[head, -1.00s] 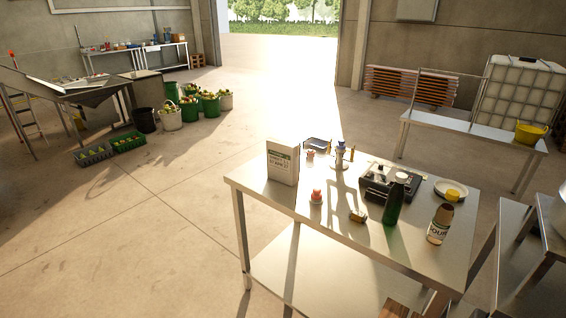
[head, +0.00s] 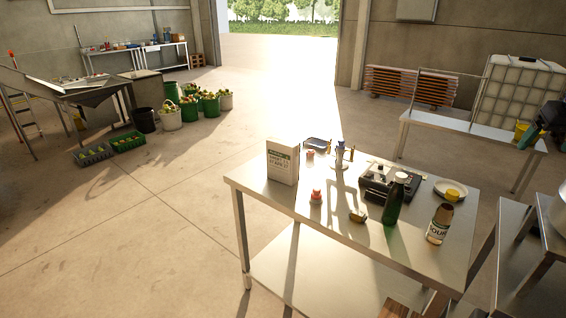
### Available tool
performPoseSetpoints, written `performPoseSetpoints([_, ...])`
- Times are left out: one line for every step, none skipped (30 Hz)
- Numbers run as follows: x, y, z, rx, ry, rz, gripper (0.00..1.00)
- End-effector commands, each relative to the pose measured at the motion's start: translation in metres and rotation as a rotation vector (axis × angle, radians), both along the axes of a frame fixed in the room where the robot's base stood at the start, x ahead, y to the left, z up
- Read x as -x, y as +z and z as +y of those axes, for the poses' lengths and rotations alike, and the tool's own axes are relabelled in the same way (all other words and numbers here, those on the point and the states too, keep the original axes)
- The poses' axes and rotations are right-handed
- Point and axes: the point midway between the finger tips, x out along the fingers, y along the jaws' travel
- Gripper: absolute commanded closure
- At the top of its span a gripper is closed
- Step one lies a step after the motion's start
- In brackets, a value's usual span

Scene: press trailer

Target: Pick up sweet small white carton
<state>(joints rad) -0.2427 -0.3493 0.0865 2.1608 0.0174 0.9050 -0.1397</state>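A small white carton (head: 283,162) with a green band and dark print stands upright at the left end of the steel table (head: 330,228); the print is too small to read surely.
On the table stand a dark green bottle (head: 394,202), a brown labelled bottle (head: 439,223), a black device (head: 386,182), a plate (head: 451,190) and small pink-topped items (head: 316,196). A second bench (head: 470,133) is behind right.

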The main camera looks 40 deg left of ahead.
Motion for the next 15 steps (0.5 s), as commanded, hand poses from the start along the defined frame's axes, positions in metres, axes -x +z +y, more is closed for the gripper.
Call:
performPoseSetpoints([-0.013, 0.002, 0.019, 0.002, 0.039, 0.001, 0.15])
performPoseSetpoints([-0.02, 0.004, 0.03, 0.003, 0.06, 0.001, 0.15])
performPoseSetpoints([-0.029, 0.006, 0.044, 0.005, 0.09, -0.002, 0.15])
performPoseSetpoints([-0.036, 0.007, 0.055, 0.005, 0.113, -0.004, 0.15])
performPoseSetpoints([-0.042, 0.008, 0.066, 0.006, 0.134, -0.004, 0.15])
performPoseSetpoints([-0.05, 0.009, 0.082, 0.006, 0.163, -0.006, 0.15])
performPoseSetpoints([-0.056, 0.01, 0.094, 0.006, 0.185, -0.008, 0.15])
performPoseSetpoints([-0.061, 0.01, 0.106, 0.007, 0.208, -0.009, 0.15])
performPoseSetpoints([-0.069, 0.01, 0.123, 0.005, 0.238, -0.012, 0.15])
performPoseSetpoints([-0.074, 0.01, 0.135, 0.005, 0.257, -0.013, 0.15])
performPoseSetpoints([-0.079, 0.01, 0.148, 0.004, 0.28, -0.015, 0.15])
performPoseSetpoints([-0.085, 0.009, 0.165, 0.003, 0.309, -0.016, 0.15])
performPoseSetpoints([-0.089, 0.008, 0.179, 0.002, 0.332, -0.016, 0.15])
performPoseSetpoints([-0.092, 0.008, 0.192, 0.0, 0.353, -0.018, 0.15])
performPoseSetpoints([-0.097, 0.006, 0.21, -0.001, 0.381, -0.019, 0.15])
